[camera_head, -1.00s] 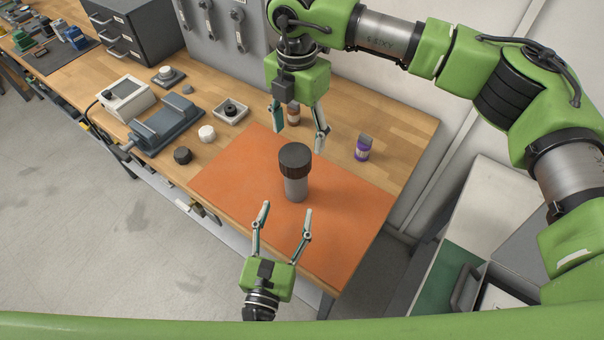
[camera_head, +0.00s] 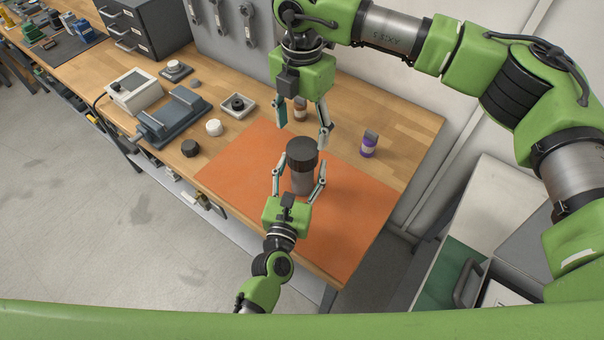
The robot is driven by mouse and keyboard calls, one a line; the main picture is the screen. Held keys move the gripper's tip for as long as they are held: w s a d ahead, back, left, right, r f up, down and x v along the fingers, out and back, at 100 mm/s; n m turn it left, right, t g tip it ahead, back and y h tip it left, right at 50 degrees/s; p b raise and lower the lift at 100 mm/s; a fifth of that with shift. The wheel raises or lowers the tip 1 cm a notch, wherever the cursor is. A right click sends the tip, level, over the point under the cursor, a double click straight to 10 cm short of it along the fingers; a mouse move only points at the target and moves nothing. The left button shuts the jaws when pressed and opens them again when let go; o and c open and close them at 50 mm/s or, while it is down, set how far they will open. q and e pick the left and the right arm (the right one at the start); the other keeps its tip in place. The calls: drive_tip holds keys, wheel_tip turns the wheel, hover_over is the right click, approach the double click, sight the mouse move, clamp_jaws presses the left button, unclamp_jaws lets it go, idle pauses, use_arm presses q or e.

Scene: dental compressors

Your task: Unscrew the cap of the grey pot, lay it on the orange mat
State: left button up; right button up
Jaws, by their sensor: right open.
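The grey pot (camera_head: 302,184) stands upright on the orange mat (camera_head: 353,212), with its wide black cap (camera_head: 302,153) on top. My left gripper (camera_head: 299,163) comes in from the front, low over the mat. Its open fingers stand on either side of the pot, with gaps showing between them and the grey body. My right gripper (camera_head: 303,134) points down from above, just behind the cap. Its fingers are spread wide, and it is empty.
The mat's right part is bare.

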sight(302, 148)
use_arm(q)
drive_tip(key=shift+w, duration=0.1)
drive_tip(key=c, duration=0.4)
use_arm(e)
drive_tip(key=shift+w+d, duration=0.1)
use_arm(q)
clamp_jaws()
use_arm(e)
drive_tip(key=m, duration=0.4)
drive_tip(key=shift+f, duration=0.25)
drive_tip(key=shift+m, duration=0.3)
wheel_tip(302, 148, down, 8)
drive_tip(key=shift+r, duration=0.2)
drive_tip(key=shift+c, duration=0.3)
